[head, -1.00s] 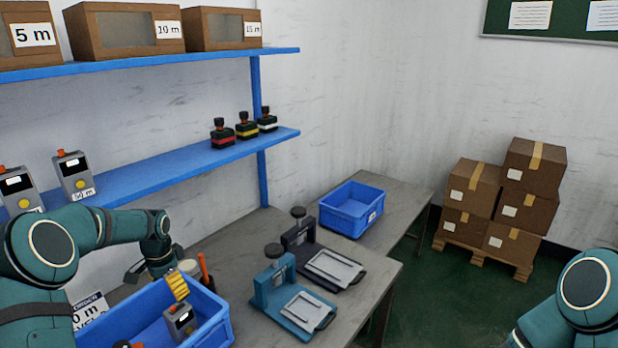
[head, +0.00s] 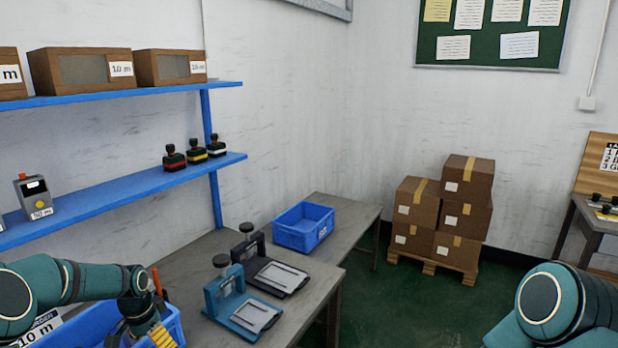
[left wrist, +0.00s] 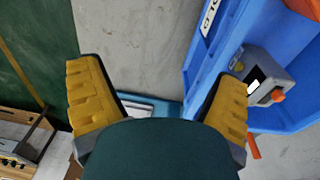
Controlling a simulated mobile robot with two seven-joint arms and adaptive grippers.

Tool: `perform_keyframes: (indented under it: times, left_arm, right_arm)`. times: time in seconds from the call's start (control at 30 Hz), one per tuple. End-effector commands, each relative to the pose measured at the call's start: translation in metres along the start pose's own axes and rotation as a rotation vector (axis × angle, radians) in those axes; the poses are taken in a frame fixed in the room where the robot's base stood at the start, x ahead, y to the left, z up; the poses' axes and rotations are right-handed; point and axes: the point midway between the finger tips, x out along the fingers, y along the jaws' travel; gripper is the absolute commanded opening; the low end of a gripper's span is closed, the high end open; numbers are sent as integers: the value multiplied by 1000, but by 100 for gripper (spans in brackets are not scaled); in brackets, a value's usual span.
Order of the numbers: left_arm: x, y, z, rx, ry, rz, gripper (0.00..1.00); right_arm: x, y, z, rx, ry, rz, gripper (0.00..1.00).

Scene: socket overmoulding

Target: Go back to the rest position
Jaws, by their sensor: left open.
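My left arm reaches in from the left in the head view. My left gripper (head: 152,332), with yellow finger pads, is over or beside the right part of the near blue bin (head: 174,325). In the left wrist view the fingers of the left gripper (left wrist: 160,95) stand wide apart. Nothing is between them; the grey table and part of a teal fixture (left wrist: 150,106) show beyond. A grey device with an orange knob (left wrist: 262,78) lies in the blue bin on the right of that view. My right arm shows at the lower right of the head view; its gripper is outside the picture.
A teal press fixture (head: 228,306) and a dark one (head: 270,270) stand on the table (head: 325,282) right of the bin. An empty-looking blue bin (head: 300,226) stands behind them. A blue shelf (head: 120,193) holds a grey meter and three stamps. Cartons (head: 440,215) stand on a pallet.

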Motion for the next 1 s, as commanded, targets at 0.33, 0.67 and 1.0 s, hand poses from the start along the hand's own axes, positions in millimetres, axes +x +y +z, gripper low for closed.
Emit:
perform_keyframes:
  times: [0.33, 0.67, 1.0]
  left_arm:
    - [104, 184, -23, -159, 141, 186, 90]
    - [149, 340, 52, -477, 162, 265, 90]
    - [149, 362, 80, -561, 162, 249, 90]
  right_arm:
    - [1, 0, 0, -1, 0, -1, 94]
    - [1, 0, 0, -1, 0, -1, 94]
    - [1, 0, 0, -1, -1, -1, 94]
